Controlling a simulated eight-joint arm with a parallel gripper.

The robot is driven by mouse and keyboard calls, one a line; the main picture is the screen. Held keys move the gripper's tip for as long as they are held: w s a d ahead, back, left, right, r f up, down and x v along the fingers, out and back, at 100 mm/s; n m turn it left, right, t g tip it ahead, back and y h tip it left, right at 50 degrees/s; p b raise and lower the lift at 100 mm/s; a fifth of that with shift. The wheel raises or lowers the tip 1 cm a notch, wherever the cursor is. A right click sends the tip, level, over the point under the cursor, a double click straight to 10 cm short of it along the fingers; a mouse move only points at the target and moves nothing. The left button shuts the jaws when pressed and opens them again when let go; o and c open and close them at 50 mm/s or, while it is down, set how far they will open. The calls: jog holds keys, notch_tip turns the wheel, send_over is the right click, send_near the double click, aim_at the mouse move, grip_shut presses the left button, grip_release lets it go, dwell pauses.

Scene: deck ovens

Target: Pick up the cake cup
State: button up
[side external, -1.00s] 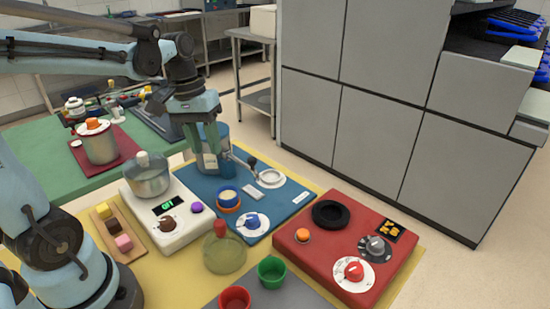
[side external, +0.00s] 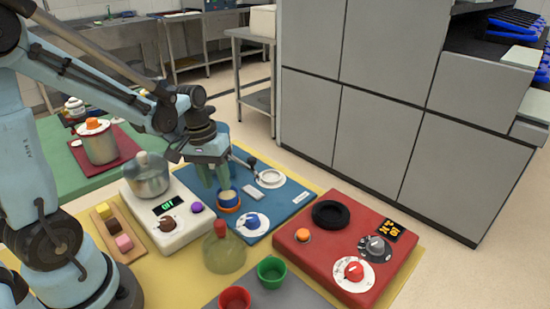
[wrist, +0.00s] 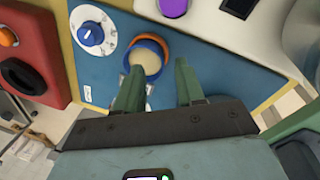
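A small blue cup with a cream-coloured filling (side external: 228,195), which looks like the cake cup, sits upright with an orange ring around its base on the blue board (side external: 262,184). The cup also shows in the wrist view (wrist: 147,50), just beyond my fingertips. My gripper (side external: 214,178) is open, its green fingers pointing down close to the cup on its far left side. In the wrist view my gripper (wrist: 157,76) has a clear gap between its fingers, with nothing held. The cup's lower part is partly hidden, and I cannot tell whether a finger touches it.
A blue knob on a white dial (side external: 252,221) is right in front of the cup. A glass dome with a red knob (side external: 223,248) stands nearer the camera. A white scale with a pot (side external: 150,177) is to the left, and a red cooker (side external: 340,250) to the right.

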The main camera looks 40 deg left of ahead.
jog(key=shift+d+f, duration=0.15)
jog(key=shift+f, duration=0.9)
grip_shut()
jog(key=shift+r, duration=0.15)
